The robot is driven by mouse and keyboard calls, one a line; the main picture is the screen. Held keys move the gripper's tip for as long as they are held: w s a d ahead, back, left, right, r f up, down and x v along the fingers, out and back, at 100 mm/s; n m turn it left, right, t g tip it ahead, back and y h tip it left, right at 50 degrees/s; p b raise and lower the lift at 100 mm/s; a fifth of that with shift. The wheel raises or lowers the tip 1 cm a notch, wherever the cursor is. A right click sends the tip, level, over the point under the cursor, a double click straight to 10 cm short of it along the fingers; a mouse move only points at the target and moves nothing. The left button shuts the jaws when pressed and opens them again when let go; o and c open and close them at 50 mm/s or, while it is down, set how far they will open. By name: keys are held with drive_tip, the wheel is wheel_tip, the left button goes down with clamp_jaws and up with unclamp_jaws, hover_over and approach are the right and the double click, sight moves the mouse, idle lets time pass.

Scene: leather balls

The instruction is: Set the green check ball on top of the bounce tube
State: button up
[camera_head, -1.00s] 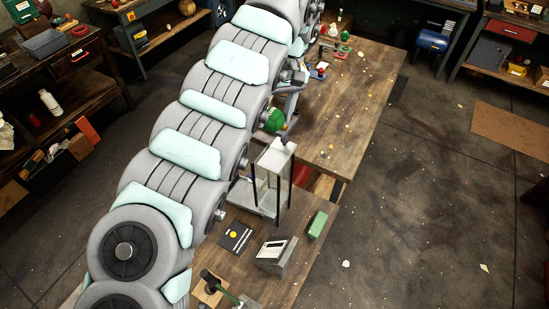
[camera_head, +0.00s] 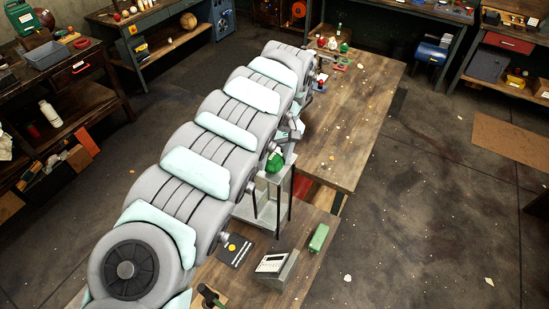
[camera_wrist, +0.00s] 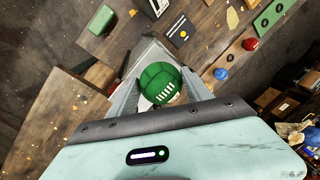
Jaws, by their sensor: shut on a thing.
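The green check ball (camera_head: 274,163) is dark green with white stripes, which show in the wrist view (camera_wrist: 158,82). My gripper (camera_wrist: 161,86) is shut on it, one finger at each side. The bounce tube (camera_head: 268,203) is a tall frame with dark posts and a pale top, standing upright on the near bench. The ball appears at its top in the head view. In the wrist view the tube's pale top (camera_wrist: 152,50) shows behind the ball. I cannot tell whether ball and tube touch. My arm hides part of the tube's left side.
A black box with a yellow dot (camera_head: 235,250), a grey meter (camera_head: 276,264) and a green block (camera_head: 318,238) lie on the near bench. The far wooden table (camera_head: 350,125) has clear room.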

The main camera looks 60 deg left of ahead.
drive_tip(key=shift+f, duration=0.1)
drive_tip(key=o, duration=1.5)
drive_tip(key=r, duration=0.4)
drive_tip(key=w+r, duration=0.1)
drive_tip(key=r, duration=0.3)
drive_tip(key=w+r, duration=0.1)
drive_tip(key=r, duration=0.3)
drive_tip(key=shift+w+b, duration=0.15)
drive_tip(key=shift+b, duration=0.15)
